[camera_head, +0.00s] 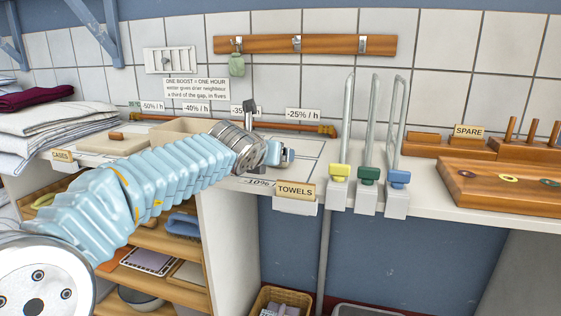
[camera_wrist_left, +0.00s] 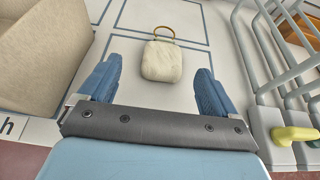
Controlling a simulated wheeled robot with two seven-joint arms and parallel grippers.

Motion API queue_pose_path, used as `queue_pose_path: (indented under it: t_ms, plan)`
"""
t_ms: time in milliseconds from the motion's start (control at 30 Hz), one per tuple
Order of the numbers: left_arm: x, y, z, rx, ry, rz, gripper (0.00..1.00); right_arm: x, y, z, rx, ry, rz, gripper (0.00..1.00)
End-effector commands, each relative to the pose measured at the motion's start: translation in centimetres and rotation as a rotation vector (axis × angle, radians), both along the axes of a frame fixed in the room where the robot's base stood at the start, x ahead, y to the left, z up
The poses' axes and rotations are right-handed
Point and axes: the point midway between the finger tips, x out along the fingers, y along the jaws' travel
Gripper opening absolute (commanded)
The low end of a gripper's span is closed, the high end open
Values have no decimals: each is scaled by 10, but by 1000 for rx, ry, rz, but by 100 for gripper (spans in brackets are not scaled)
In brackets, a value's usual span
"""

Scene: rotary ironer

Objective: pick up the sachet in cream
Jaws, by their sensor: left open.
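The cream sachet (camera_wrist_left: 162,62) lies on the white worktop in the left wrist view, with a tan loop at its far end. My left gripper (camera_wrist_left: 157,74) is open, its two blue fingers pointing toward the sachet, one on each side in the picture. There is a gap between the sachet and each finger, and nothing is held. In the head view my left gripper (camera_head: 288,155) is over the worktop behind the TOWELS label, and I cannot make out the cream sachet there. My right gripper is not in view.
A beige box (camera_wrist_left: 40,50) stands left of the fingers in the wrist view. Grey metal rails (camera_wrist_left: 282,62) stand to the right, with a yellow-topped clamp (camera_head: 339,173) in front. A green sachet (camera_head: 237,65) hangs from the wooden hook rail (camera_head: 330,44). Folded cloths (camera_head: 50,125) are stacked left.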

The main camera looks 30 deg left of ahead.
Motion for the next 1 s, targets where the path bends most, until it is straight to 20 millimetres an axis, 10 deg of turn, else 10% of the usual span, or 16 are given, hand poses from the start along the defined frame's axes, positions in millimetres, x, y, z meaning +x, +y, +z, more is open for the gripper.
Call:
queue_pose_path:
  t_ms: [700,1000]
  plan:
    - [55,7,-21,0,-2,0,92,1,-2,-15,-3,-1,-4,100]
    - [55,7,-21,0,-1,0,49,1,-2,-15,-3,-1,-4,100]
